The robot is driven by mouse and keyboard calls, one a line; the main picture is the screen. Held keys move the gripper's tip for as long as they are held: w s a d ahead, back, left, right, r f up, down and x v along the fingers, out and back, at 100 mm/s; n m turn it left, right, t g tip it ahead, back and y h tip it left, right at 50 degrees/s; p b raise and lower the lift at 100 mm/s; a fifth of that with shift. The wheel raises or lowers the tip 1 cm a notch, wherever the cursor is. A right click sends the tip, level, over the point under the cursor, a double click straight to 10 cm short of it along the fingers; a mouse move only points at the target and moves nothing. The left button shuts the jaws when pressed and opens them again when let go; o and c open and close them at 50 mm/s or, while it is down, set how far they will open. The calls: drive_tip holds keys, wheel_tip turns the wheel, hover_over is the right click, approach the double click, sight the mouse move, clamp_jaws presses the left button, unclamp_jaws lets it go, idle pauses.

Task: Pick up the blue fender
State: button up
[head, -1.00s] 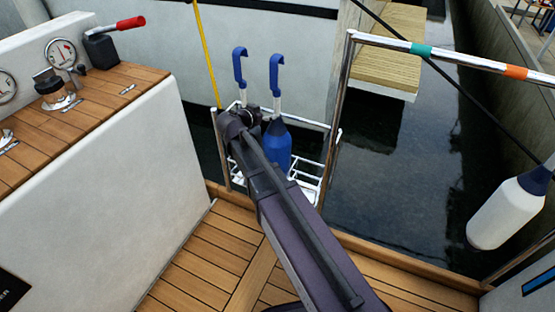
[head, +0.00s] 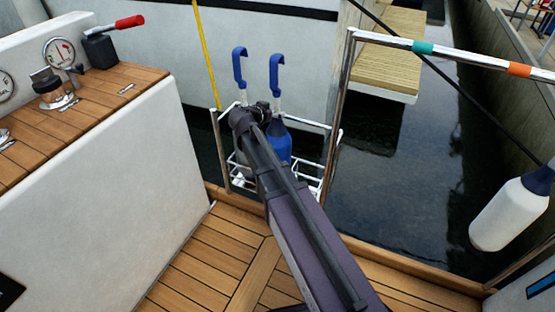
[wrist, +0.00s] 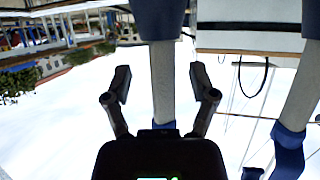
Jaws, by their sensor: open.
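The blue fender (head: 279,145) stands upright in a white wire rack, partly hidden by my arm. A pale stem with a blue hook (head: 276,72) rises above it. A second blue hook (head: 240,68) stands to its left; what is below that hook is mostly hidden by my arm. My gripper (head: 262,112) is in front of the stems, close to the top of the blue fender. In the wrist view my open gripper (wrist: 162,88) has a pale stem (wrist: 162,85) between its fingers, with gaps at both sides. It looks like the blue fender's stem.
The rack (head: 231,160) sits at the deck edge, between metal posts. A metal rail (head: 450,55) runs to the right, with a white fender (head: 508,215) hanging outside. A white console with a teak top (head: 75,95) stands left. Dark water lies beyond the edge.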

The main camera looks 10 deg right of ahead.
drive_tip(key=shift+x, duration=1.05)
drive_tip(key=shift+a, duration=0.1)
clamp_jaws()
